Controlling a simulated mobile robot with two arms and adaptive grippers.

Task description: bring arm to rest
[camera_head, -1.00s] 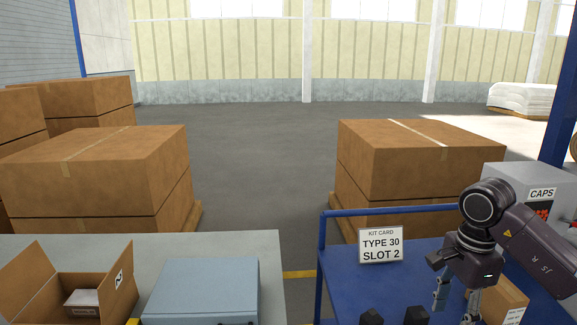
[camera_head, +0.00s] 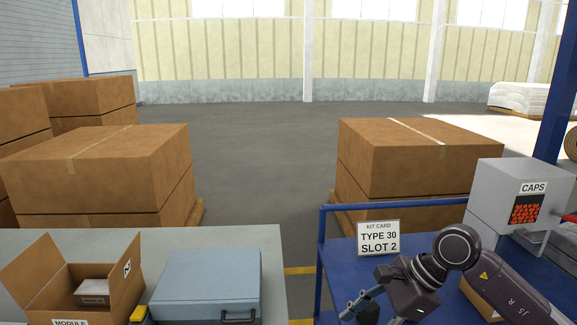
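My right gripper (camera_head: 374,309) is low over the blue cart (camera_head: 338,250), in front of the kit card, its fingers pointing down and to the left. One finger shows at its left; the other is mostly cut off by the bottom edge, so its opening is unclear. No held object shows. My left gripper is not in view.
A kit card (camera_head: 379,238) reading "TYPE 30 SLOT 2" stands on the cart. A grey CAPS dispenser (camera_head: 497,192) is at right. A blue-grey case (camera_head: 208,282) and an open carton (camera_head: 107,300) sit on the left table (camera_head: 228,238). A gap separates table and cart.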

